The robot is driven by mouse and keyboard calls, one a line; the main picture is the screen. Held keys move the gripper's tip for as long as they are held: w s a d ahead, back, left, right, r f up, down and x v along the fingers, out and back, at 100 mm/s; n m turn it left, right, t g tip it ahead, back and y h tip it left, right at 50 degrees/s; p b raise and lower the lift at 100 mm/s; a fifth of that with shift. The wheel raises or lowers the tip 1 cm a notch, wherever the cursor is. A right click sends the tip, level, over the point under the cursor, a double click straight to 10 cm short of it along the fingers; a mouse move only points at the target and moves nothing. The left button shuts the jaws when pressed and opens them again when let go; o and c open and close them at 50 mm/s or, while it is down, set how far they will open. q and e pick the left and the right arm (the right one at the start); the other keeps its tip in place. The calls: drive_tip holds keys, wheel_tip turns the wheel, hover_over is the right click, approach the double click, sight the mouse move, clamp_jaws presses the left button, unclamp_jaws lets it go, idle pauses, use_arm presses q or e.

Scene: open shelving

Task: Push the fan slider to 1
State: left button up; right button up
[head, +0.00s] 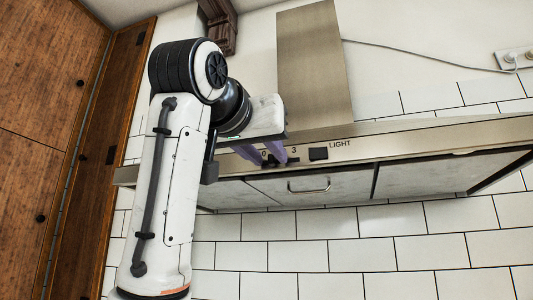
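The fan slider (291,160) is a small dark control on the front strip of the steel range hood (410,134). The marks 0 and 3 show above its track, and the fingers hide part of the track and the marks between. My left gripper (264,154) is at the slider, its two purple fingers pointing down at the strip with a gap between them in which the 0 shows. I cannot tell whether a finger touches the slider knob. My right gripper is not in view.
A dark LIGHT button (318,153) sits just right of the slider. The hood's steel duct (313,65) rises behind my arm. A wooden cabinet (50,130) stands at the left. A wall socket (514,58) with a cable is at the upper right. White tiles cover the wall below.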

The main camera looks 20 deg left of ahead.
use_arm(q)
drive_tip(key=s+b, duration=0.3)
drive_tip(key=s, duration=0.7)
drive_tip(key=shift+s+d, duration=0.15)
drive_tip(key=shift+d, duration=0.1)
